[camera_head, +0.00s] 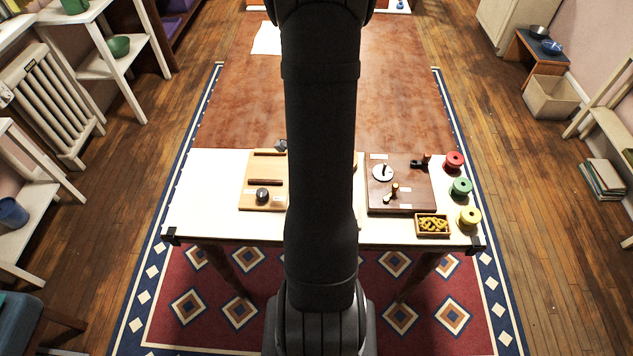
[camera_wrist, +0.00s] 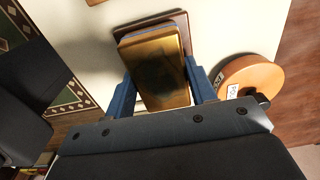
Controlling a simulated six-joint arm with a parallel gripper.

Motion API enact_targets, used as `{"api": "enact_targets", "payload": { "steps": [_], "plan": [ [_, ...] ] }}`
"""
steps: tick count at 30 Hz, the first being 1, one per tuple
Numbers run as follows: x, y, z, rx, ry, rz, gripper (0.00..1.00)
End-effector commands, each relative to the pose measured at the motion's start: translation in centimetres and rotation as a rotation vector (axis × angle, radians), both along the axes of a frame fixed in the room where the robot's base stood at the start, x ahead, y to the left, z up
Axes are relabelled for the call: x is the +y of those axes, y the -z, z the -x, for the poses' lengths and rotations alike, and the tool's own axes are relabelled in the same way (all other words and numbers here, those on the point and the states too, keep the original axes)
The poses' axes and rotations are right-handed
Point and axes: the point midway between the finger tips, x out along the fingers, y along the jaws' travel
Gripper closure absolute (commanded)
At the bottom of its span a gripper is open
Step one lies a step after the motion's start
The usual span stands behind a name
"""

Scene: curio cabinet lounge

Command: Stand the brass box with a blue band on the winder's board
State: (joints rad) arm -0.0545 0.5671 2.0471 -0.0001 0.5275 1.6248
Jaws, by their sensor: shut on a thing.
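In the wrist view the brass box (camera_wrist: 160,75) is between the two blue fingertips of my gripper (camera_wrist: 163,88), which is shut on it. A thin blue strip shows along its far edge. A dark red-brown flat piece (camera_wrist: 122,32) shows just behind the box; I cannot tell whether they touch. In the head view my arm hides the gripper and box. A dark brown board (camera_head: 405,205) with a white disc, small upright pegs and a crank-like part lies right of my arm. It looks like the winder's board, but I cannot read its labels.
A light wooden board (camera_head: 249,193) with bars and a dark knob lies left of my arm. Red (camera_head: 454,160), green (camera_head: 460,187) and yellow (camera_head: 468,217) spools and a tray (camera_head: 432,235) line the table's right. An orange round piece (camera_wrist: 255,82) is beside my gripper.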

Motion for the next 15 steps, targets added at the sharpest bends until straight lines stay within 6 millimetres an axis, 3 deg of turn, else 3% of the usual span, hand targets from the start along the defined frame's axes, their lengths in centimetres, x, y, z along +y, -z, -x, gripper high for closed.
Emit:
{"api": "enact_targets", "payload": {
  "steps": [13,14,15],
  "plan": [
    [-0.02,0.68,0.00,0.000,0.000,0.000,0.90],
    [-0.02,0.73,0.02,0.000,0.000,0.000,0.47],
    [-0.02,0.70,0.01,0.000,0.000,0.000,0.40]
  ]
}}
